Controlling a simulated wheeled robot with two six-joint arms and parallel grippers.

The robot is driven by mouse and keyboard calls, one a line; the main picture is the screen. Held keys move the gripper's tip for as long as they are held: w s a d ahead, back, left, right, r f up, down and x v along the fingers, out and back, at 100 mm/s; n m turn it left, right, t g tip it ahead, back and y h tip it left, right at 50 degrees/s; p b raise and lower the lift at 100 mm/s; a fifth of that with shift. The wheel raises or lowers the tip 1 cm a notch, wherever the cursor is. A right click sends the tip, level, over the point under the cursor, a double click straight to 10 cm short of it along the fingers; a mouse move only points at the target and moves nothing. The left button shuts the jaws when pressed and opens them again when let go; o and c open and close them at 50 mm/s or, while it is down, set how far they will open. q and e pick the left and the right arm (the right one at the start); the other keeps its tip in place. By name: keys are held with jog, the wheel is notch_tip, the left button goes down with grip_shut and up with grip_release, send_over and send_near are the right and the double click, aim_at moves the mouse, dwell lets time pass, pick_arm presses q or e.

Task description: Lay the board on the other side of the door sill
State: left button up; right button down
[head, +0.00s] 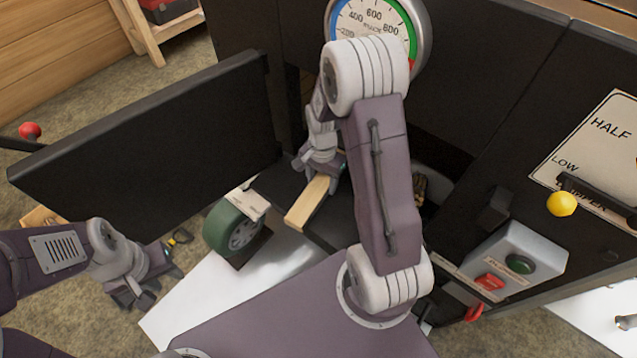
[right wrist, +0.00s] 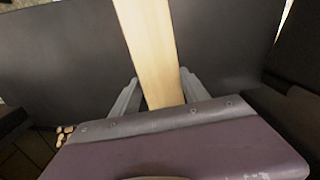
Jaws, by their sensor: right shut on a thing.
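The board (head: 308,202) is a narrow strip of pale wood. My right gripper (head: 322,168) is shut on it at the firebox opening, and its near end sticks out toward me over the dark door sill (head: 278,186). In the right wrist view the board (right wrist: 150,45) runs up and away between the two grey fingers (right wrist: 154,98). Whether the board touches the sill, I cannot tell. My left gripper (head: 143,287) is empty, low at the left, with its fingers apart, away from the board.
The black door (head: 150,140) stands swung open at the left, with a red knob (head: 30,131). A control box (head: 513,262) and yellow knob (head: 561,204) are at the right. A gauge (head: 374,30) is above.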

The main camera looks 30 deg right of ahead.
jog(key=shift+c, duration=2.4)
grip_release()
